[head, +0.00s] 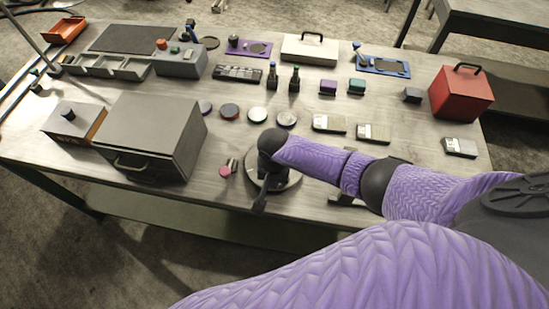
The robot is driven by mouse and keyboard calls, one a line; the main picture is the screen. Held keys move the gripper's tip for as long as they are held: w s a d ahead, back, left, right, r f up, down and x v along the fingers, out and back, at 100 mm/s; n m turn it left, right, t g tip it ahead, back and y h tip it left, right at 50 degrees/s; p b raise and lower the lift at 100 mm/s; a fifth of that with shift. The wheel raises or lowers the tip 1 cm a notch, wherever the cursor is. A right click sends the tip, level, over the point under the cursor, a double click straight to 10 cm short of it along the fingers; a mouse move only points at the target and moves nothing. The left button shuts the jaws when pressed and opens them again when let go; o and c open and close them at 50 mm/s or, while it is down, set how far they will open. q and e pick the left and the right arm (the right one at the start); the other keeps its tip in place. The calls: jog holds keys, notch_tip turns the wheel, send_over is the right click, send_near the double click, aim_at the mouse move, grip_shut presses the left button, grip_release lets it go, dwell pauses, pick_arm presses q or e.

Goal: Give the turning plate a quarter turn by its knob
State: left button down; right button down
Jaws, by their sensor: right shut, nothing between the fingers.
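The turning plate (289,184) is a dark round disc with a paler rim near the table's front edge, in the middle of the head view. My right gripper (259,208) hangs over its left front part, shut and empty. The dark wrist and the gripper cover much of the plate. I cannot make out the knob; it may be hidden behind them. I cannot tell whether the gripper touches the plate. My left gripper is not in view.
A small pink-ended cylinder (226,171) lies left of the plate. A grey box with a handle (150,138) stands further left. Several round discs lie behind the plate, with flat cards (329,124) to their right. A red box (461,94) stands at the right.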

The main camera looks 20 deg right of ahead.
jog(key=shift+s+d+r, duration=0.1)
jog(key=shift+s+d, duration=0.05)
jog(key=shift+d, duration=0.15)
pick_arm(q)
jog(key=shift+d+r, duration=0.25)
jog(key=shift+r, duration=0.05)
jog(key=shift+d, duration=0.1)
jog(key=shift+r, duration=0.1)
pick_arm(e)
jog(key=shift+d, duration=0.1)
